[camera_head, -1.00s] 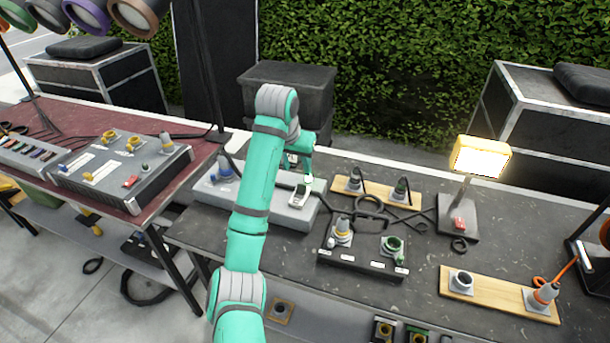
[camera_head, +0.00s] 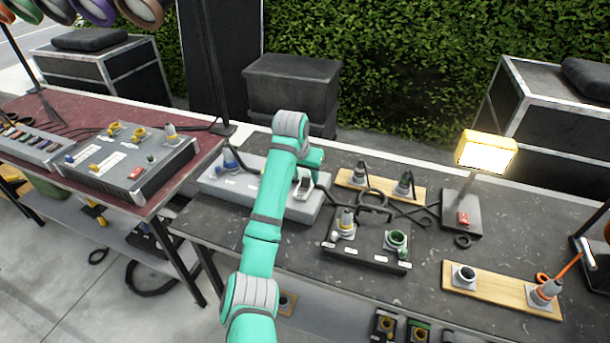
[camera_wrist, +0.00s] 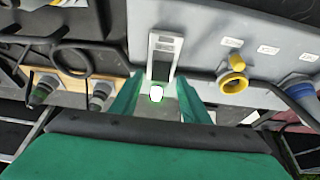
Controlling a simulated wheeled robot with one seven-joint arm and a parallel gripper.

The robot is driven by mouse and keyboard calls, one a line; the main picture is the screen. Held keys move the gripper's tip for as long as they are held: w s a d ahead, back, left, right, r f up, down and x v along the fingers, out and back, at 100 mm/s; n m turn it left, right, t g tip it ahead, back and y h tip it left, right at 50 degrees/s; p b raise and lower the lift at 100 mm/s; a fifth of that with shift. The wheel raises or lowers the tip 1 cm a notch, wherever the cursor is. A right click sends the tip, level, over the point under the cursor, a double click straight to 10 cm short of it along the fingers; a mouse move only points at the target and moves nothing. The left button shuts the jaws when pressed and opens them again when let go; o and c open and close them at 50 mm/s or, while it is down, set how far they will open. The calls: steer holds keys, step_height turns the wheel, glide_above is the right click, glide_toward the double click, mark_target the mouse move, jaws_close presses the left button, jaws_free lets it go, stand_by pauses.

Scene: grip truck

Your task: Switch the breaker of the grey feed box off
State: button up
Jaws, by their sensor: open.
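The grey feed box (camera_head: 228,190) stands at the left of the dark table in the head view. Its breaker (camera_head: 303,189), a light frame with a dark slot, is on the box's right end. In the wrist view the breaker (camera_wrist: 164,55) is just ahead of my gripper (camera_wrist: 158,98). I cannot tell whether the fingers touch anything. In the head view my arm partly covers the box, and the breaker lever's position is not clear.
A yellow socket (camera_wrist: 232,80) and a blue plug (camera_wrist: 301,92) sit right of the breaker in the wrist view. A wooden board with plugs (camera_head: 380,187), a black box with sockets (camera_head: 366,245) and a lit lamp (camera_head: 485,152) stand to the right.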

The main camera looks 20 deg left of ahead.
mark_target(305, 182)
steer(key=shift+c, duration=0.3)
steer(key=c, duration=1)
steer(key=shift+s, duration=0.1)
steer(key=s+t, duration=0.1)
steer(key=t, duration=0.2)
steer(key=s+t, duration=0.1)
steer(key=t, duration=0.1)
steer(key=shift+s+f, duration=0.25)
steer(key=shift+s, duration=0.05)
steer(key=t, duration=0.1)
steer(key=s+t, duration=0.1)
steer(key=t, duration=0.1)
steer(key=shift+s+a+f+t, duration=0.1)
steer(key=shift+s+f+t, duration=0.1)
steer(key=shift+f+t, duration=0.15)
steer(key=shift+s+a+f+t, duration=0.15)
steer(key=shift+s+t, duration=0.1)
steer(key=shift+t, duration=0.4)
steer(key=shift+s+d+f+t, duration=0.1)
steer(key=shift+s+t, duration=0.1)
steer(key=shift+t, duration=0.4)
